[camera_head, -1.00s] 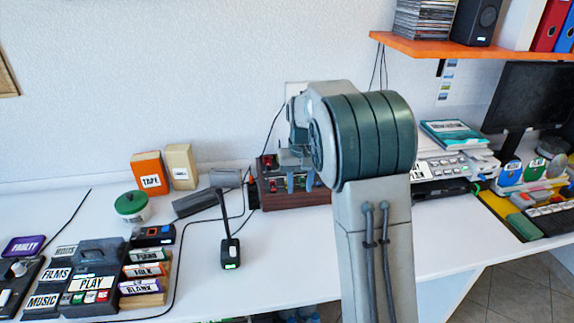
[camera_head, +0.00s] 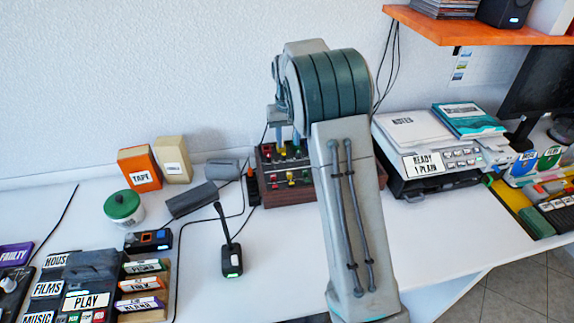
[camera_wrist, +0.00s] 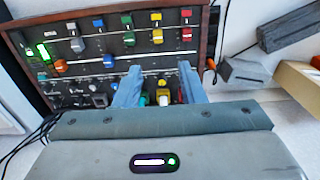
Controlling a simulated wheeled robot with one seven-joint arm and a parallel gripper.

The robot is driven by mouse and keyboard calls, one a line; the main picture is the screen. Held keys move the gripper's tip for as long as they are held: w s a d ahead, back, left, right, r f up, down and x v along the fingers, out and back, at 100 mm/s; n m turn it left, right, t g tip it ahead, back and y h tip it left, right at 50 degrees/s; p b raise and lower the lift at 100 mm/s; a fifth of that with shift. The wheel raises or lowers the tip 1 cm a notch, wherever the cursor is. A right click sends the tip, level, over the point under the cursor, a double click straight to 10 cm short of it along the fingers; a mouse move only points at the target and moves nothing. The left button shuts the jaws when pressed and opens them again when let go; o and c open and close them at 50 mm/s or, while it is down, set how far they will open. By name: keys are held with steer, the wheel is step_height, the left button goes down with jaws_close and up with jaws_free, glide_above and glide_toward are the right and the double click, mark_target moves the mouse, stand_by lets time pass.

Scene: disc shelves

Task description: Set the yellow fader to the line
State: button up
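The control panel with wooden sides (camera_head: 306,195) stands on the desk against the wall. It fills the upper wrist view, where its wooden edge (camera_wrist: 204,35) shows. Yellow caps (camera_wrist: 156,38) sit in the upper part of the panel, beside red and green ones. Another yellow piece (camera_wrist: 163,97) shows between my fingers, partly hidden by my gripper body. I cannot tell which yellow cap is the fader meant. A pale line (camera_wrist: 150,72) crosses the panel. My gripper (camera_wrist: 160,78) is open over the panel's lower part, fingers apart; contact cannot be told. It also shows in the head view (camera_head: 284,133).
A microphone (camera_head: 231,258) stands in front and left of the panel. Grey blocks (camera_head: 192,201) lie at its left, and show in the wrist view (camera_wrist: 243,72). A printer-like machine (camera_head: 430,165) stands right. An orange shelf (camera_head: 470,28) hangs above right.

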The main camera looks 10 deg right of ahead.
mark_target(290, 173)
step_height(290, 173, down, 13)
steer(key=shift+s+d+p, duration=0.1)
steer(key=shift+d+p, duration=0.05)
steer(key=shift+p, duration=0.3)
